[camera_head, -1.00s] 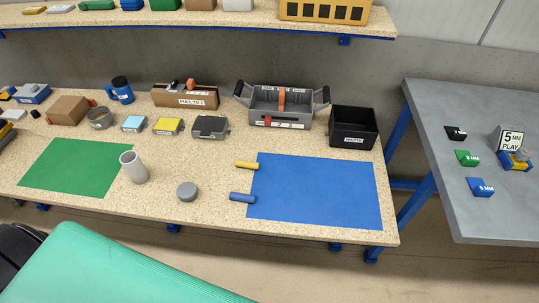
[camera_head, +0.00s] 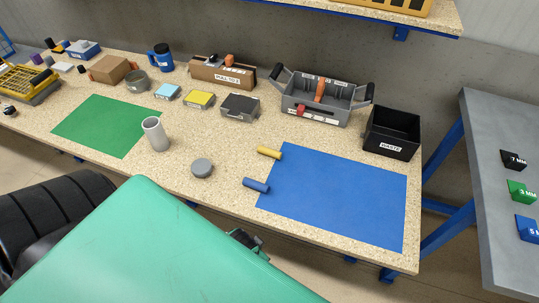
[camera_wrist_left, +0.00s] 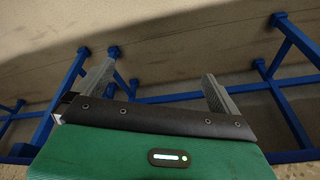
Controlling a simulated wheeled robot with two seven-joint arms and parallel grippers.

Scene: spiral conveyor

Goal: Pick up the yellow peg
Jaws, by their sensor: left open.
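The yellow peg (camera_head: 269,152) lies on its side on the wooden table, at the left edge of the blue mat (camera_head: 335,195) in the head view. A blue peg (camera_head: 256,185) lies a little nearer, at the same mat edge. In the left wrist view my left gripper (camera_wrist_left: 150,85) is open and empty, with its two fingers wide apart. It faces blue table legs and the floor, and no peg shows there. In the head view a small dark part of my arm shows below the table's front edge. My right gripper is not in view.
Behind are a grey toolbox (camera_head: 318,105) and a black waste bin (camera_head: 391,133). A green mat (camera_head: 106,125) is at left. The blue mat is clear.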

